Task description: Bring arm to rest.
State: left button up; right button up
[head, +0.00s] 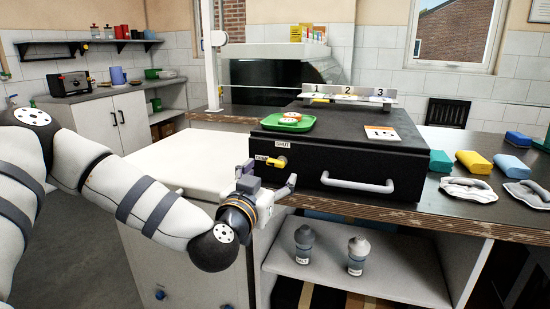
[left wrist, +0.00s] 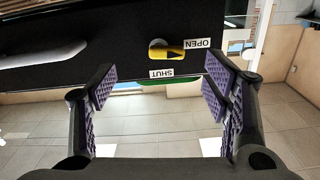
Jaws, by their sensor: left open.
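My left arm reaches in from the left in the head view. Its left gripper (head: 270,180) is open and empty, in front of the left part of the black box's (head: 330,165) front face. A yellow latch (head: 276,162) sits on that face, beside the OPEN label (head: 262,158) and below the SHUT label (head: 282,144). In the left wrist view, the picture is upside down; the latch (left wrist: 168,53) lies beyond the two purple-padded fingers (left wrist: 158,88), with a visible gap, and its yellow part lies toward OPEN. My right gripper is not in view.
The box has a grey handle (head: 358,183) and carries a green tray (head: 288,122). Coloured blocks (head: 474,162) and folded cloths (head: 467,189) lie right of it. Two bottles (head: 304,245) stand on the shelf below. A pale worktop (head: 185,160) lies behind my forearm.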

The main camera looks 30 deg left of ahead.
pick_arm(q)
jog(key=shift+s+f, duration=0.1)
jog(key=shift+s, duration=0.1)
jog(key=s+d+f+m+g+h, duration=0.1)
jog(key=s+d+f+g+h, duration=0.25)
jog(key=f, duration=0.55)
jog(key=s+d+f+m+g+h, duration=0.1)
jog(key=s+d+f+g, duration=0.2)
jog(key=s+d+f, duration=0.35)
jog(key=s+d+f+m+g+h, duration=0.1)
jog(key=s+d+f+g+h, duration=0.3)
jog(key=f, duration=0.8)
jog(key=s+a+f+g+y, duration=0.1)
jog(key=s+f+g, duration=0.2)
jog(key=s, duration=0.6)
jog(key=s+a+f+n+g+y, duration=0.1)
jog(key=s+a+f+g+y, duration=0.1)
jog(key=s, duration=0.8)
jog(key=s+a+f+g+y, duration=0.1)
jog(key=s+f+g, duration=0.2)
jog(key=s, duration=0.7)
jog(key=shift+a+f+n+g, duration=0.3)
jog(key=shift+f+n+g, duration=0.1)
jog(key=shift+g, duration=0.25)
jog(key=shift+y, duration=0.25)
